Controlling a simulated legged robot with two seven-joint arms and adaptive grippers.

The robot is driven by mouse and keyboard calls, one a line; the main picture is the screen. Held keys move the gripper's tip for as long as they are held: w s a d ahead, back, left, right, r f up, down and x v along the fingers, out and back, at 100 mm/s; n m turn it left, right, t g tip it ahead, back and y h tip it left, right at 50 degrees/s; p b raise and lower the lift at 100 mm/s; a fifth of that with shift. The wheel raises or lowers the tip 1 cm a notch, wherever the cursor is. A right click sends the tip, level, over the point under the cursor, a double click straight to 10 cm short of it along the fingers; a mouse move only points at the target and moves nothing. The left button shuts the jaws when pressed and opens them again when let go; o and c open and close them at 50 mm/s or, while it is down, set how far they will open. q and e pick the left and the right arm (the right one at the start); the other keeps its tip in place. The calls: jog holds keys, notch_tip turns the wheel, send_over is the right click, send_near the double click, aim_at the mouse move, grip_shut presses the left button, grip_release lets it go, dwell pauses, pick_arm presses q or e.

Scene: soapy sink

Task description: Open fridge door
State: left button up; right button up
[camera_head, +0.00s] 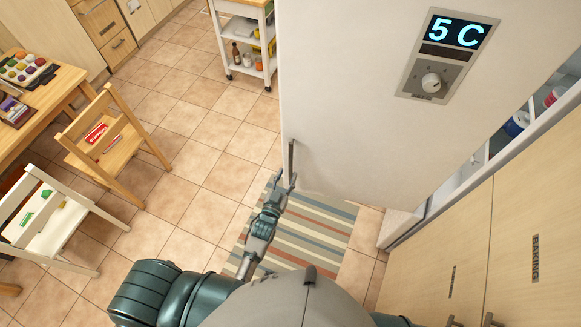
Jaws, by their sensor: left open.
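The white fridge door (370,110) fills the upper middle and carries a lit display reading "5 C" (459,32). The door stands open, and part of the fridge interior (495,140) shows to its right. A dark vertical handle (291,158) is at the door's left edge. My left gripper (284,182) is open at the lower end of the handle. Its fingers appear close around or beside the handle; I cannot tell if they touch it. My right gripper is out of view.
A striped rug (310,232) lies below the door. A wooden chair (110,145), a white chair (50,220) and a table (45,105) stand at left. A white cart (243,60) stands behind the door. Wooden cabinets (500,235) border the right. Tiled floor is clear in the middle.

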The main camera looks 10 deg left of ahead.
pick_arm(q)
jog(key=s, duration=0.7)
jog(key=shift+a, duration=0.45)
jog(key=s+f+g+b, duration=0.1)
jog(key=s+f+g, duration=0.25)
jog(key=f, duration=0.75)
jog(key=s+a+f+m+g+b, duration=0.15)
jog(key=s+f, duration=0.35)
jog(key=f, duration=0.6)
jog(key=s+f+n+g+b, duration=0.1)
jog(key=s+f+g, duration=0.3)
jog(key=f, duration=0.7)
jog(key=s+a+f+g+y+b, duration=0.1)
jog(key=s+a+f+g, duration=0.3)
jog(key=s+f, duration=0.5)
jog(key=s+a+f+g+y, duration=0.1)
jog(key=s+a+f+g, duration=0.2)
jog(key=s+f, duration=0.6)
jog(key=s+a, duration=0.2)
jog(key=s, duration=0.5)
jog(key=shift+g+b, duration=0.4)
jog(key=shift+m, duration=0.25)
